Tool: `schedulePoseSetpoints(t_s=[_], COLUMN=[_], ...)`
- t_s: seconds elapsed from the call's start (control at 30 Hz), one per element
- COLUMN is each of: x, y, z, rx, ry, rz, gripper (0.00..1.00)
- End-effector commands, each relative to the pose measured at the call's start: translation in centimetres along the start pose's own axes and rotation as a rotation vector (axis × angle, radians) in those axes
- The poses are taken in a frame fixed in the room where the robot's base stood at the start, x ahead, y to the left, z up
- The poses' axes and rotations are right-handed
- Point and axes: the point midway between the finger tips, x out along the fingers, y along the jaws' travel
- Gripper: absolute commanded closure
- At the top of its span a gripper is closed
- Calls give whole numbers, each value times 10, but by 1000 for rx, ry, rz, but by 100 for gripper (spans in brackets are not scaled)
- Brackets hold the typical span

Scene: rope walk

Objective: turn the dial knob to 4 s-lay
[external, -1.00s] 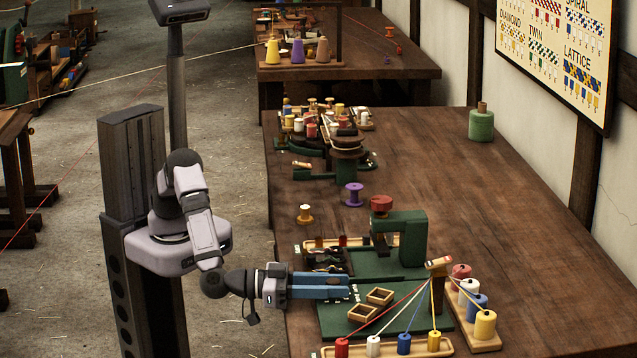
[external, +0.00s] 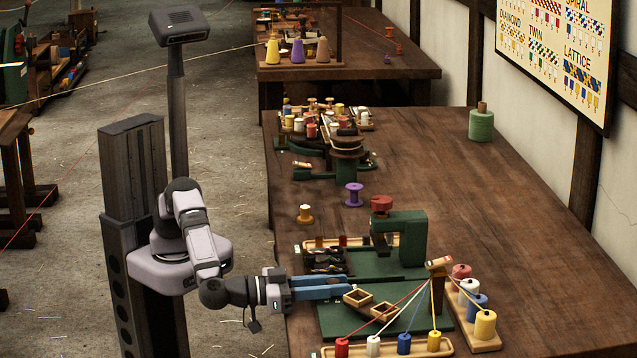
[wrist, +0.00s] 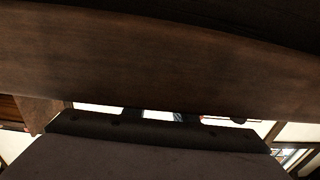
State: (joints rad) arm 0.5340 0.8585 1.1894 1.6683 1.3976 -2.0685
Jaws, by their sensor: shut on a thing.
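My gripper (external: 347,286), with blue fingers, reaches in from the left over the green board. Its fingertips meet the left one of two small square wooden frames (external: 383,311), and it is shut on this wooden piece. The frames lie slanted, one upper left and one lower right. A green machine (external: 405,235) with a round red top (external: 381,203) stands just behind the gripper. I cannot tell which part is the dial knob, and no dial marks or 4 s-lay label can be read. In the wrist view a brown wooden surface (wrist: 150,55) fills the upper part.
Coloured strands run from a wooden block (external: 438,263) to bobbins on a front rail (external: 385,350). Large spools (external: 485,324) stand to the right. A tray of dark tools (external: 327,262) lies behind the gripper.

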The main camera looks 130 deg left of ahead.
Motion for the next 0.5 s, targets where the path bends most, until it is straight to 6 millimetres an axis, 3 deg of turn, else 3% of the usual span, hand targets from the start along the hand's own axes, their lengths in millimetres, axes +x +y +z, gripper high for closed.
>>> schedulePoseSetpoints(t_s=[0.5], x=[1], y=[5], z=[-7], rx=[-5], ry=[7], rz=[-155], gripper=[98])
